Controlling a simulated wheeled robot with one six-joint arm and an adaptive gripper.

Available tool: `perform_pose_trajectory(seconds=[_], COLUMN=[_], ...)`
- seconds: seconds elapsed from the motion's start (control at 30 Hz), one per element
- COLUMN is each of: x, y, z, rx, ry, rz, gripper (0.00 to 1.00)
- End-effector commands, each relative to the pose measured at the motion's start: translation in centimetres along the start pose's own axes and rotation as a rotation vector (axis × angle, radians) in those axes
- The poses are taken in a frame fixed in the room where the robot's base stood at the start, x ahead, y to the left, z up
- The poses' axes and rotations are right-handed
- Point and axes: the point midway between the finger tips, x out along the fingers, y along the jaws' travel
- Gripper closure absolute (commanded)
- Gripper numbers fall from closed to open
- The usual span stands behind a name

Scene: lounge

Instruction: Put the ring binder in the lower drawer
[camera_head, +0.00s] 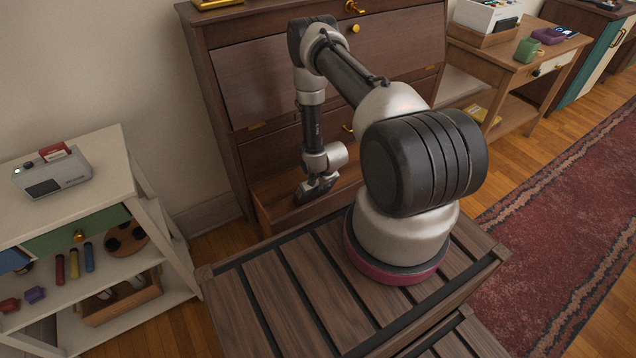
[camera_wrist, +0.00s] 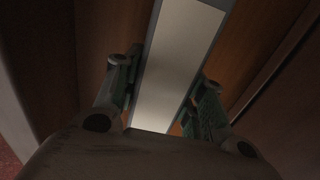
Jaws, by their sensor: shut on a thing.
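The lower drawer (camera_head: 262,212) of the dark wooden cabinet is pulled out. My gripper (camera_head: 314,190) points down, low over or inside this drawer. I cannot tell whether the binder touches the drawer floor. In the head view the binder is hidden behind my gripper and arm.
The cabinet (camera_head: 262,75) has a closed fold-down front above the drawer. A white shelf unit (camera_head: 110,165) with a grey device (camera_head: 53,172) on top stands at left. A wooden side table (camera_head: 495,62) stands at right, beside a red rug (camera_head: 570,220).

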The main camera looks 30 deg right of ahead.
Motion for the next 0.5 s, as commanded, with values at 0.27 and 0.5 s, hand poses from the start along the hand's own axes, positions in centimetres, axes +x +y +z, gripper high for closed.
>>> perform_pose_trajectory(seconds=[0.27, 0.5], x=[0.11, 0.07], y=[0.02, -0.01], z=[0.00, -0.01], rx=[0.000, 0.000], ry=[0.000, 0.000], rz=[0.000, 0.000], gripper=[0.57, 0.39])
